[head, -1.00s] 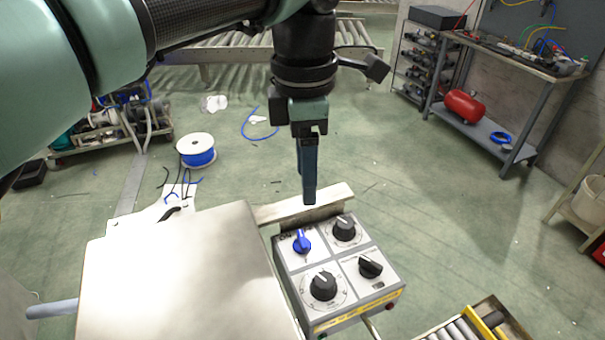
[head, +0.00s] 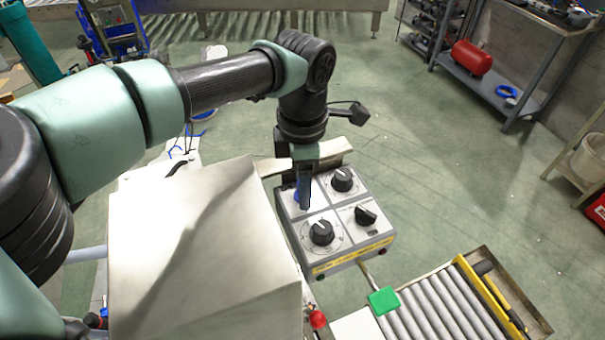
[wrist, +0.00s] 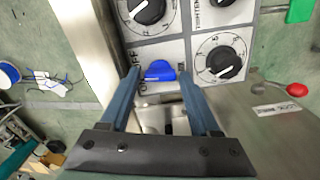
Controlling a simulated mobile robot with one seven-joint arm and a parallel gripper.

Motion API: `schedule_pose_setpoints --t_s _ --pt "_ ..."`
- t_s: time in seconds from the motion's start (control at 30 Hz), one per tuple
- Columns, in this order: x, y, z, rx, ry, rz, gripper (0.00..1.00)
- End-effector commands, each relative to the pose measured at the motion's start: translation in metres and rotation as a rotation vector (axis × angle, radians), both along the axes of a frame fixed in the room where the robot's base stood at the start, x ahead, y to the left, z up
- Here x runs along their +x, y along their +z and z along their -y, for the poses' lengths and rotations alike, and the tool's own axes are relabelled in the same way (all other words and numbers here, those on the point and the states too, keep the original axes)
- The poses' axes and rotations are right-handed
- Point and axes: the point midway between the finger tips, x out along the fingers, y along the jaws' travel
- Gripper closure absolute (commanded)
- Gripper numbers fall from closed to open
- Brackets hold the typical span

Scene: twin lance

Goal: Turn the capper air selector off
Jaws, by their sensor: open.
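A grey control panel (head: 367,250) carries a blue selector knob (wrist: 160,71) and several black dials. In the wrist view the blue knob lies between the two blue fingertips of my gripper (wrist: 158,76), with a gap on each side. Lettering beside the knob seems to read OFF and ON. In the head view my gripper (head: 304,203) points down over the panel's upper left and hides most of the blue knob. My gripper is open. I cannot tell whether a fingertip touches the panel or which way the knob points.
Black dials (head: 321,232) sit close beside the blue knob. A large pale metal box (head: 200,250) stands left of the panel. A roller conveyor (head: 440,310) with a yellow rail, a green block (head: 383,300) and a red knob (head: 317,319) are at the lower right. Open floor lies behind.

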Motion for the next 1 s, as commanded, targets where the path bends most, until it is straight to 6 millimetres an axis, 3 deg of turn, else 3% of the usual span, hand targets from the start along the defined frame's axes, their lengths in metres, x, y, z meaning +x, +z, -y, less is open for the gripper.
schedule_pose_setpoints --t_s 0.27,0.6,0.77,1.0 --pt "0.0002 -0.0015 0.0002 0.000 0.000 0.001 0.37" --pt "0.0001 -0.0011 0.0000 0.000 0.000 0.000 0.98" --pt "0.0002 -0.0017 -0.0001 0.000 -0.019 0.000 1.00" --pt "0.0005 -0.0027 -0.0003 -0.001 -0.233 0.001 1.00"
